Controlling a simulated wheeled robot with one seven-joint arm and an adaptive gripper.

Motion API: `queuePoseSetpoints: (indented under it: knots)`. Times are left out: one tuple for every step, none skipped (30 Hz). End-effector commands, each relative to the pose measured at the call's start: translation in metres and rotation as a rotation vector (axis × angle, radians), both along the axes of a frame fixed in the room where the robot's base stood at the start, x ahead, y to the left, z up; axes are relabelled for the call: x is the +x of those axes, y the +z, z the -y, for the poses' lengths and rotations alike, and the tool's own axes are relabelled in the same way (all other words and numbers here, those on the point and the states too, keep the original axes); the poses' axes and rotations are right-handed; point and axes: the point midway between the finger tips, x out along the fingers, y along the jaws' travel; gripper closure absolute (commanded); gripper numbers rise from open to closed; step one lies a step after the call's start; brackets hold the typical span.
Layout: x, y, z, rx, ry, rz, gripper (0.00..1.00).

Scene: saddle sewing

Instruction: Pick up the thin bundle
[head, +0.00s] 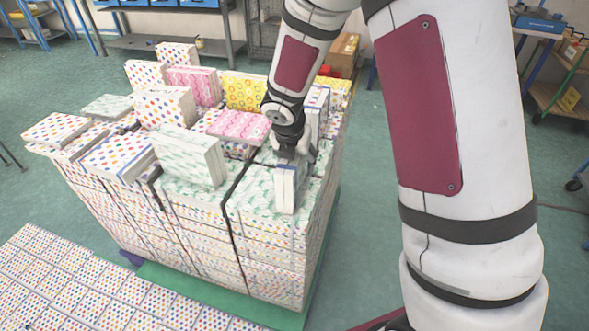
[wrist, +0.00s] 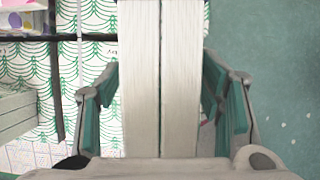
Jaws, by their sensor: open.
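A thin bundle (head: 287,188) with white page edges and a blue edge stands upright near the front right corner of the stacked block. My gripper (head: 291,155) is right above it, pointing down. In the wrist view, the bundle (wrist: 160,80) shows as two white page stacks side by side with a dark line between them. My open gripper (wrist: 163,110) has one finger on each side of it. The fingers look very close to its sides; I cannot tell whether they touch. The bundle's lower part is hidden in the wrist view.
The large block (head: 262,262) of patterned sheets, with dark straps, stands on a green base (head: 215,295). A green-patterned bundle (head: 190,155) stands upright to the left. A pink bundle (head: 240,126) lies behind. More patterned sheets (head: 75,285) cover the front left floor.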

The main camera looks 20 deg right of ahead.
Motion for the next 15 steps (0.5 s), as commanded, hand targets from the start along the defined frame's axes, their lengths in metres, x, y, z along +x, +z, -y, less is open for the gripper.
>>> queuePoseSetpoints:
  knots:
    - [-0.0001,0.0,-0.0001,0.0,0.0,0.0,0.39]
    - [-0.0001,0.0,0.0,0.0,0.0,0.0,0.39]
    - [-0.0001,0.0,0.0001,0.0,0.0,0.0,0.39]
    - [-0.0001,0.0,-0.0001,0.0,0.0,0.0,0.39]
    - [0.0,0.0001,0.0,0.0,0.0,0.0,0.41]
    - [0.0,0.0001,0.0,0.0,0.0,0.0,0.51]
    - [0.0,0.0001,0.0,0.0,0.0,0.0,0.57]
    - [0.0,0.0001,0.0,0.0,0.0,0.0,0.64]
    - [0.0,0.0001,0.0,0.0,0.0,0.0,0.73]
    - [0.0,0.0001,0.0,0.0,0.0,0.0,0.8]
    - [0.0,0.0001,0.0,0.0,0.0,0.0,0.87]
    - [0.0,0.0001,0.0,0.0,0.0,0.0,0.96]
    - [0.0,0.0001,0.0,0.0,0.0,0.0,1.0]
    - [0.0,0.0001,0.0,0.0,0.0,0.0,1.0]
    - [0.0,0.0001,0.0,0.0,0.0,0.0,1.0]
